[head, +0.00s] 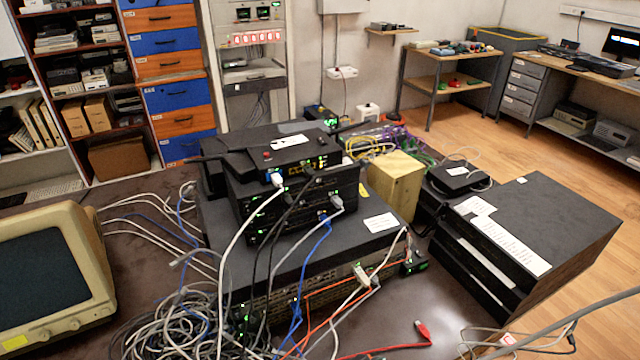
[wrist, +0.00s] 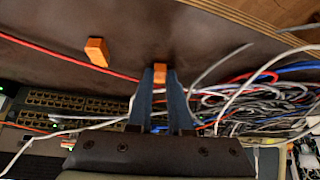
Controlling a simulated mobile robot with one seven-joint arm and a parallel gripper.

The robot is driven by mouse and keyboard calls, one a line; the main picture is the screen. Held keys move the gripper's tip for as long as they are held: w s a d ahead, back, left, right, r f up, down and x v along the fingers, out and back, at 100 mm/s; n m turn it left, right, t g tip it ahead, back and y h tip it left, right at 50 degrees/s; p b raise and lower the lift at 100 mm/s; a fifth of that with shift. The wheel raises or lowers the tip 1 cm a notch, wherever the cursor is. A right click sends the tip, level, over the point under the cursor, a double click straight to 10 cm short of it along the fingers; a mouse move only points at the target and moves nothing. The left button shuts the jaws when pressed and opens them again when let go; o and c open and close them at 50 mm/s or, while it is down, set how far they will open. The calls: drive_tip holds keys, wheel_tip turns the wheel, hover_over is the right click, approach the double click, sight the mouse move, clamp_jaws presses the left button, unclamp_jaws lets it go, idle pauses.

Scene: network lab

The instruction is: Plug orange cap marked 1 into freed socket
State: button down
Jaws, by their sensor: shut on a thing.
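In the wrist view my gripper (wrist: 160,76) has its two blue fingers shut on a small orange cap (wrist: 160,72), held at the fingertips. A second orange cap (wrist: 97,52) lies apart on the dark table, beside a red cable. No number can be read on either cap. The switch with rows of ports (wrist: 72,104) lies left of my gripper in the wrist view; the front of the stack (head: 335,285) faces the camera in the head view. I cannot tell which socket is the freed one. My gripper is not visible in the head view.
Tangled grey, white and blue cables (wrist: 235,103) lie right of my fingers, and another heap (head: 175,325) lies at the table's front left. A red cable plug (head: 423,331) lies on the table. A monitor (head: 55,275) stands left and a black box (head: 530,235) right.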

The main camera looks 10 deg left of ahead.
drive_tip(key=shift+r, duration=0.1)
idle(0.3)
drive_tip(key=shift+r+p, duration=2.2)
drive_tip(key=shift+r, duration=0.25)
drive_tip(key=c, duration=1.5)
unclamp_jaws()
clamp_jaws()
drive_tip(key=shift+s, duration=0.15)
